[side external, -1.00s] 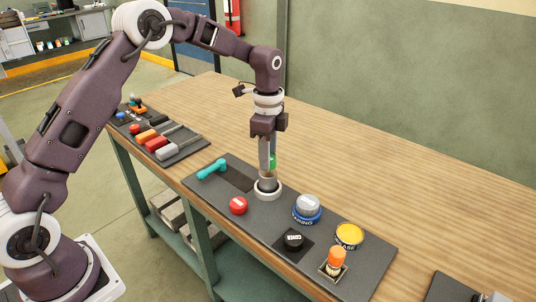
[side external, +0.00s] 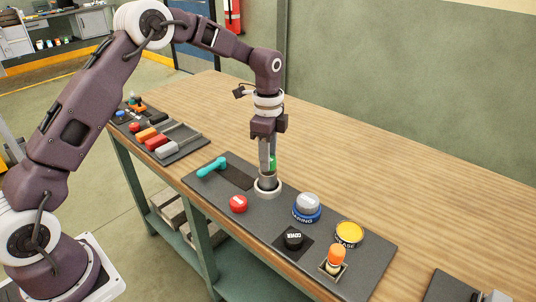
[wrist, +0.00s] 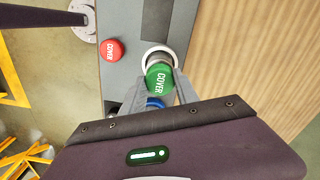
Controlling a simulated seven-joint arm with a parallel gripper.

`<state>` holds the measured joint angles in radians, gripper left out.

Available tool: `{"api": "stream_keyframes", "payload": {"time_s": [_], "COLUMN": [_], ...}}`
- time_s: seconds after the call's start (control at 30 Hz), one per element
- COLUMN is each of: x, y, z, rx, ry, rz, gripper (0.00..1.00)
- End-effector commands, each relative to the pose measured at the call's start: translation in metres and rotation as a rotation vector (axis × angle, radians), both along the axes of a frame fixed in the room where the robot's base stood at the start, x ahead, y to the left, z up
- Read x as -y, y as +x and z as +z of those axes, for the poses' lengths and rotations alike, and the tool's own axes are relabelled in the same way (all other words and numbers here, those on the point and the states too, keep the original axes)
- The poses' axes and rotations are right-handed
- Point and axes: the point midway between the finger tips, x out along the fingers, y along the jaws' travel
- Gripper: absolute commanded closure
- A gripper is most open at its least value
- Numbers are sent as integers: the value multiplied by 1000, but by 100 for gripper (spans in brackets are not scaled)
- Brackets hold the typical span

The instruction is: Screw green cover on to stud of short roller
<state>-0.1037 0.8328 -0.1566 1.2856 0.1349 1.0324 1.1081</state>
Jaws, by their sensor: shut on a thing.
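My gripper (side external: 267,160) points straight down over the dark board and is shut on the green cover (side external: 272,161). The cover's lettered top shows between the fingers in the wrist view (wrist: 158,78). Directly below it, the short roller (side external: 267,181) stands upright as a grey cylinder in a white ring (side external: 275,191). The ring also shows behind the cover in the wrist view (wrist: 148,53). The cover sits at or just above the roller's top. The stud is hidden by the fingers and cover, so I cannot tell whether the threads engage.
A red cover (side external: 238,204), a teal bent part (side external: 211,167), a blue-and-silver bearing (side external: 307,208), a black cover (side external: 293,239), a yellow grease tin (side external: 349,235) and an orange-topped part (side external: 336,260) surround the roller. Bare table (side external: 400,190) lies behind the board.

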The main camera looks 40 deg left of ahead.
Motion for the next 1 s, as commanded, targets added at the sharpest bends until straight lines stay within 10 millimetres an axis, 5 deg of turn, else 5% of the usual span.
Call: {"api": "stream_keyframes", "payload": {"time_s": [0.87,1.0], "x": [0,0], "y": [0,0], "z": [-6,-6], "rx": [-1,-1], "ry": [0,-2], "rz": [0,-177], "gripper": [100,100]}}
